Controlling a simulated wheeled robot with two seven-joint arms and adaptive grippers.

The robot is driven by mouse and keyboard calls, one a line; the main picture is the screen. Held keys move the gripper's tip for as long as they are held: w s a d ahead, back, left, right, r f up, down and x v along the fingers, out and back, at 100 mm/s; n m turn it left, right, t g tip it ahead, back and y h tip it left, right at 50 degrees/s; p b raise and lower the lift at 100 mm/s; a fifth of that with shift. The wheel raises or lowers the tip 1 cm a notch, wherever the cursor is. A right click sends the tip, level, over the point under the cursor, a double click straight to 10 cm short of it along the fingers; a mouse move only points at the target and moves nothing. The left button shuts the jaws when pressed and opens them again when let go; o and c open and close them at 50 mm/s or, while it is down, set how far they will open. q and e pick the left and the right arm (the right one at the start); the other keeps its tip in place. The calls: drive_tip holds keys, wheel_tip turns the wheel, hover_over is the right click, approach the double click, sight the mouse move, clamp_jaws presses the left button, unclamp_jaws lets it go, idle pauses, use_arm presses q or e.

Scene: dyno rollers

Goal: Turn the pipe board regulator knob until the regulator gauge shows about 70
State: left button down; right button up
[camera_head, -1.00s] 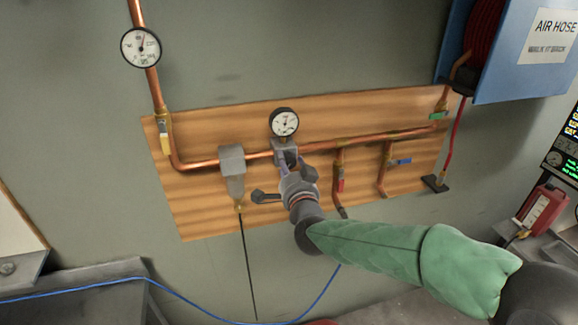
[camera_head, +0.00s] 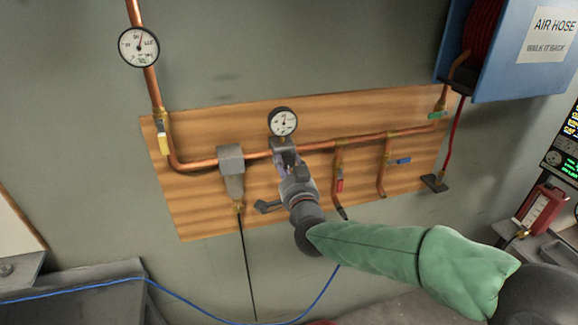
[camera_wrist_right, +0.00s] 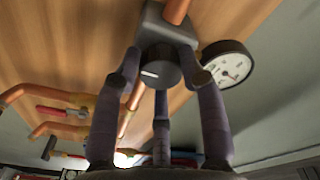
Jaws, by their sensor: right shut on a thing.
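The regulator knob (camera_wrist_right: 157,70) is dark and round with a white mark, under the grey regulator body (camera_wrist_right: 165,25) in the right wrist view. My right gripper (camera_wrist_right: 160,85) has its fingers around the knob and is shut on it. In the head view my right gripper (camera_head: 287,165) is at the regulator, below the gauge, and hides the knob. The regulator gauge (camera_head: 283,121) is a white dial with a black rim on the wooden pipe board (camera_head: 200,125). It also shows in the wrist view (camera_wrist_right: 228,66). Its reading is too small to tell. My left gripper is not in view.
A second gauge (camera_head: 139,47) sits on the vertical copper pipe at the left. A grey filter (camera_head: 232,170) hangs left of my gripper. Red (camera_head: 340,184) and blue (camera_head: 403,161) valve handles are to the right. A blue hose reel box (camera_head: 520,50) is at the upper right.

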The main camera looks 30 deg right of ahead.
drive_tip(key=n, duration=0.4)
drive_tip(key=shift+a+f+n, duration=0.1)
drive_tip(key=shift+f+n, duration=0.25)
drive_tip(key=shift+n, duration=0.05)
drive_tip(key=shift+f, duration=0.1)
drive_tip(key=o, duration=0.9)
drive_tip(key=shift+o, duration=1.2)
drive_tip(key=shift+r, duration=0.2)
drive_tip(key=shift+s, duration=0.1)
drive_tip(key=shift+s+r, duration=0.1)
drive_tip(key=shift+s, duration=0.1)
drive_tip(key=v, duration=1.1)
drive_tip(key=shift+s+f, duration=0.2)
